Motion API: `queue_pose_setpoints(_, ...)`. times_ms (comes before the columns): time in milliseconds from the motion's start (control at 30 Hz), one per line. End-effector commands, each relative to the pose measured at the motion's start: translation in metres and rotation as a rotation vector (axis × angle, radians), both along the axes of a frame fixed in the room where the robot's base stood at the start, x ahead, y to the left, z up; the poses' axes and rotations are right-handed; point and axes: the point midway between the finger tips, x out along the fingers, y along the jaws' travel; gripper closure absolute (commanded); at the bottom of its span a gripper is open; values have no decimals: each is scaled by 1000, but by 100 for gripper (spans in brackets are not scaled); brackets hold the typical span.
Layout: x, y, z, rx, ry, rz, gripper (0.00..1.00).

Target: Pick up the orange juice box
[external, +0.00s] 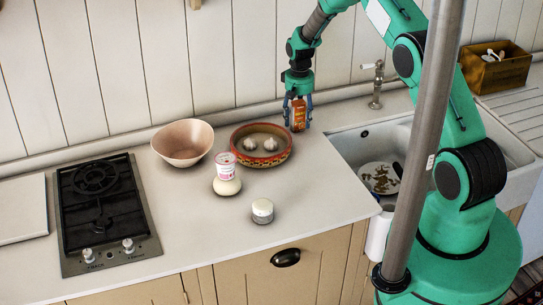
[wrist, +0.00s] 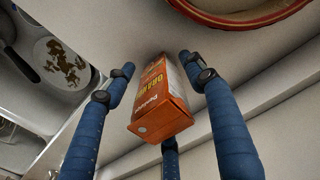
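The orange juice box (external: 298,116) is an orange carton at the back of the counter, between the patterned bowl and the sink. In the wrist view the juice box (wrist: 160,105) shows its orange end and printed side. My gripper (external: 299,107) points down from above with its blue fingers around the box. In the wrist view my gripper (wrist: 157,64) has fingers on the left and right, with gaps to the box; a third finger is partly hidden behind it. The gripper looks open. Whether the third finger touches the box is unclear.
A red patterned bowl (external: 237,158) with white items stands just left of the box. The sink (external: 347,146), holding a plate (external: 379,178), is to the right. A pink bowl (external: 183,142), jars (external: 226,170) and a stove (external: 101,210) lie left. The front counter is mostly clear.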

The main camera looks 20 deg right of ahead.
Motion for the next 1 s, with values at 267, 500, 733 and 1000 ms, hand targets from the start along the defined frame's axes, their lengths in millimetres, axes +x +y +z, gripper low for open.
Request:
queue_pose_setpoints(267, 0, 0, 0, 0, -1, 0, 97)
queue_pose_setpoints(500, 0, 0, 1, 0, -1, 0, 97)
queue_pose_setpoints(733, 1, 0, 8, 0, -2, 0, 97)
queue_pose_setpoints(1000, 2, 0, 34, 0, -4, 0, 97)
